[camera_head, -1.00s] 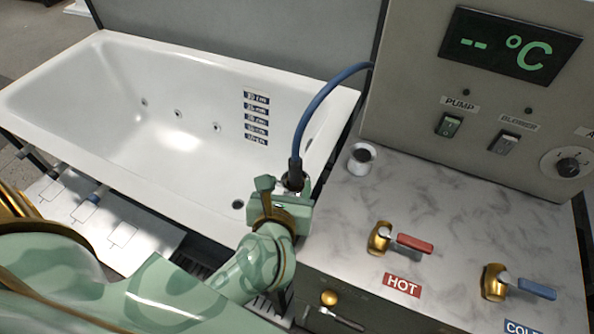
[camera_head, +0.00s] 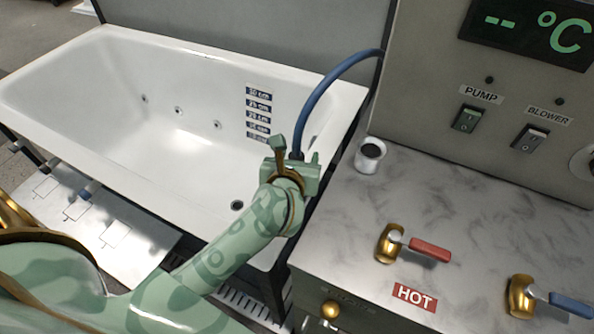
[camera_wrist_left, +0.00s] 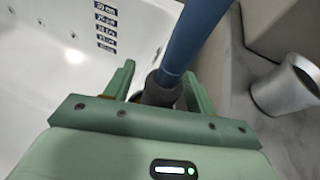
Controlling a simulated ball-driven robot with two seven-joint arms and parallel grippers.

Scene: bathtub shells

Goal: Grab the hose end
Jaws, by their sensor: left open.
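A blue hose (camera_head: 327,84) arches from the control panel down to the tub's right rim. Its dark end fitting (camera_wrist_left: 160,88) sits between the two fingers of my left gripper (camera_wrist_left: 158,84) in the left wrist view. The fingers stand apart, one on each side of the fitting, and do not look closed on it. In the head view my left gripper (camera_head: 296,150) is at the hose's lower end and hides most of the fitting. My right gripper is not in view.
The white bathtub (camera_head: 60,70) fills the left. A metal cup (camera_head: 369,157) stands on the marble counter (camera_head: 345,230), right of the gripper; it also shows in the wrist view (camera_wrist_left: 287,88). Hot (camera_head: 412,248) and cold (camera_head: 552,298) levers are on the counter, below the panel.

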